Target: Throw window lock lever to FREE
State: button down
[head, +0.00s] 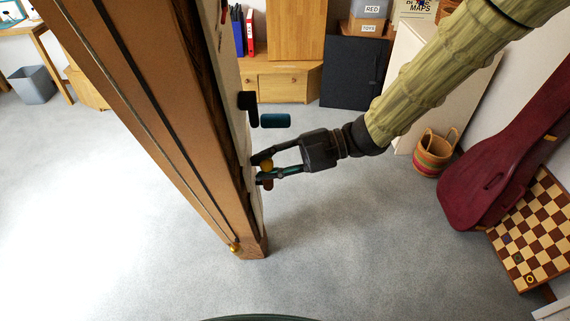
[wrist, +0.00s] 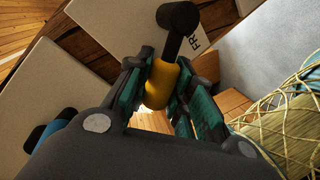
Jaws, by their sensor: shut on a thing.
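The window lock lever shows in the wrist view as a yellow grip (wrist: 159,84) on a dark arm that runs up to a round dark pivot (wrist: 179,17). My gripper (wrist: 165,92) has its green-padded fingers on either side of the yellow grip and is shut on it. In the head view my gripper (head: 262,168) is at the right face of the timber post (head: 178,110), with a bit of the yellow grip (head: 266,165) between the fingers. A white label (wrist: 194,42) starting "FR" is beside the lever arm, partly hidden.
A blue handle (head: 275,121) on a dark mount juts from the post above my gripper; it also shows in the wrist view (wrist: 55,130). A woven basket (head: 434,152), a red instrument case (head: 505,160) and a chessboard (head: 535,232) are at the right. The grey floor (head: 350,240) is clear.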

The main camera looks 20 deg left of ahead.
jog(key=shift+s+f, duration=0.1)
dwell(0.4)
jog(key=c, duration=1.2)
grip_release()
jog(key=shift+d, duration=0.1)
jog(key=v, duration=1.2)
